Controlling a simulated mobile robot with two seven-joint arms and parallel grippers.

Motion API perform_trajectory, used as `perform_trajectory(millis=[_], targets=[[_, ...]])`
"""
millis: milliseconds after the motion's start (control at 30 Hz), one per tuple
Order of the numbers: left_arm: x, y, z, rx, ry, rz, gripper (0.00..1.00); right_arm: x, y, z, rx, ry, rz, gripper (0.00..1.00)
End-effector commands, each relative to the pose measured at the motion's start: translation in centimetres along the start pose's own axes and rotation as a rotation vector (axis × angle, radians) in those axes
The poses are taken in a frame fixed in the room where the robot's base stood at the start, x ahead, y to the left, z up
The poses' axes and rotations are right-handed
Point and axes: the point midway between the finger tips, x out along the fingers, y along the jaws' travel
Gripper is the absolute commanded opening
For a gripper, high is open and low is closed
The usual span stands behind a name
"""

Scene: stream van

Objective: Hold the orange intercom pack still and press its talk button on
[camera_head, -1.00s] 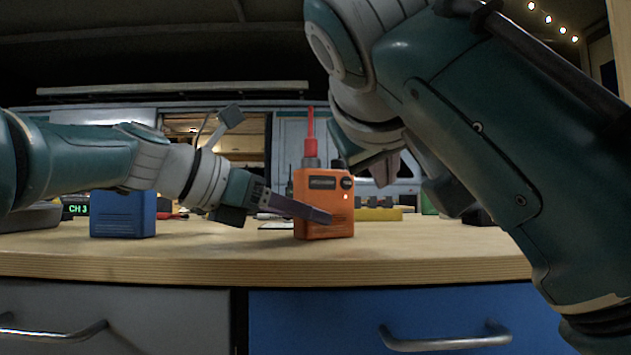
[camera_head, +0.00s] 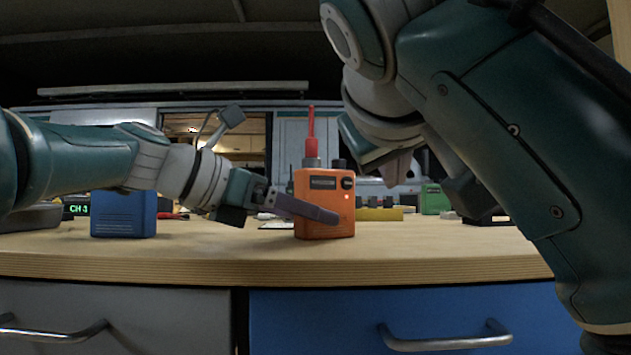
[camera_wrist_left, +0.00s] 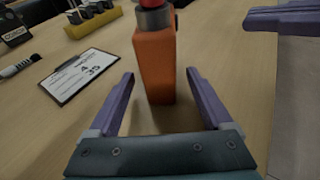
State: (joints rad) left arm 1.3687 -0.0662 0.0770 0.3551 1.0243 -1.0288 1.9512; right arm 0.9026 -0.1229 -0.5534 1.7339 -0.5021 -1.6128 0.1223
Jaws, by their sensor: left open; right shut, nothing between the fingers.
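The orange intercom pack (camera_head: 322,220) stands upright on the bench, with a red-capped antenna and a dark knob on top. My left gripper (camera_head: 318,210) is open, one finger crossing the pack's front. In the left wrist view, the pack (camera_wrist_left: 156,65) stands between the spread fingers, with visible gaps on both sides. My right gripper (camera_head: 393,172) is shut and empty, right of the pack and apart from it. Its purple fingers show at top right in the left wrist view (camera_wrist_left: 288,17).
A blue pack (camera_head: 123,215) stands to the left, beside a green "CH 3" display (camera_head: 77,209). A yellow block (camera_head: 380,214) and a green box (camera_head: 434,199) lie behind on the right. A clipboard (camera_wrist_left: 82,74) lies flat near the pack. The front bench edge is clear.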

Motion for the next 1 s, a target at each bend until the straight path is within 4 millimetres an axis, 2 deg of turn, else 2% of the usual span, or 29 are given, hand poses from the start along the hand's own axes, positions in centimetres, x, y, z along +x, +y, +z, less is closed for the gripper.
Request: perform_trajectory(millis=[267,533,1000], targets=[[-1.0,0.3,0.0,0.001,-0.006,0.001,0.84,0.0,0.0,0.0,0.000,0.000,0.000,0.00],[-3.1,0.0,-0.1,0.003,0.002,0.002,0.84,0.0,0.0,0.0,0.000,0.000,0.000,0.00],[-11.0,0.1,-0.1,-0.001,0.000,0.003,0.84,0.0,0.0,0.0,0.000,0.000,0.000,0.00]])
